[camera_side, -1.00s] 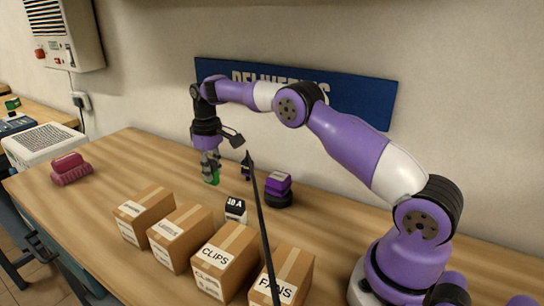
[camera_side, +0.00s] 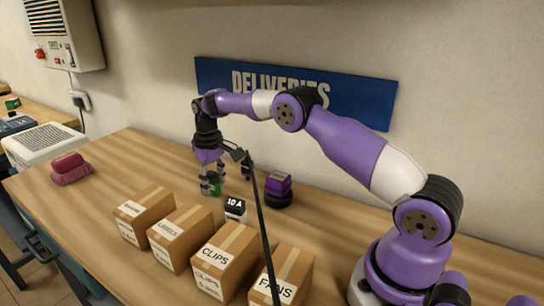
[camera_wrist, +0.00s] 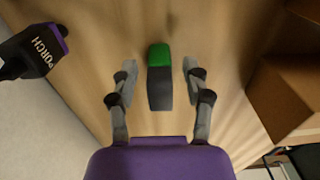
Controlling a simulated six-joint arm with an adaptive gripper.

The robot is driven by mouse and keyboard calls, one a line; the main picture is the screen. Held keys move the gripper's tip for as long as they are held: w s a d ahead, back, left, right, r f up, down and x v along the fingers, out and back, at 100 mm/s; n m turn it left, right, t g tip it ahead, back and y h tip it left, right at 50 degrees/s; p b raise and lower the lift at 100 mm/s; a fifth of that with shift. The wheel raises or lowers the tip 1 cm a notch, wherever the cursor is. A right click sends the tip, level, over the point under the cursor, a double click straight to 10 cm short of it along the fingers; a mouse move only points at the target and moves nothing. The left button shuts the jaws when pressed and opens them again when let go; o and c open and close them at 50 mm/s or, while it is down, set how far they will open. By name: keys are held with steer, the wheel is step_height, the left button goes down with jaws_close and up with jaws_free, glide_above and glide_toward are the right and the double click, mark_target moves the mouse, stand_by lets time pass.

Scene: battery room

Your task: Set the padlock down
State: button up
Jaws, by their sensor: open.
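The padlock, a block with a green end and a dark grey body (camera_wrist: 160,78), is between my fingers in the wrist view. In the side view only its green part (camera_side: 216,188) shows, low at the tabletop and partly hidden by my fingers. My gripper (camera_side: 212,187) points down around it. In the wrist view my gripper (camera_wrist: 159,78) is open, with a clear gap between each finger and the padlock.
Several cardboard boxes (camera_side: 225,258) stand along the front of the wooden table (camera_side: 110,165). A "10 A" block (camera_side: 235,210) and a purple-black item (camera_side: 278,185) stand right of my gripper. A dark red item (camera_side: 70,169) lies far left.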

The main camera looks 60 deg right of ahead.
mark_target(212, 174)
steer(key=r, duration=0.9)
steer(key=shift+s+a+r, duration=0.2)
steer(key=shift+a+r, duration=0.1)
steer(key=shift+r, duration=0.1)
steer(key=s+a+r+t, duration=0.2)
steer(key=s+a+r, duration=0.1)
steer(key=s+r, duration=0.3)
steer(key=s+a+r+t, duration=0.25)
steer(key=s+r, duration=0.25)
steer(key=s, duration=0.4)
steer(key=s+a+f+t, duration=0.1)
steer(key=s+a+f, duration=0.1)
steer(key=s+f, duration=0.3)
steer(key=s, duration=0.4)
steer(key=shift+s+f, duration=0.2)
steer(key=shift+s, duration=0.2)
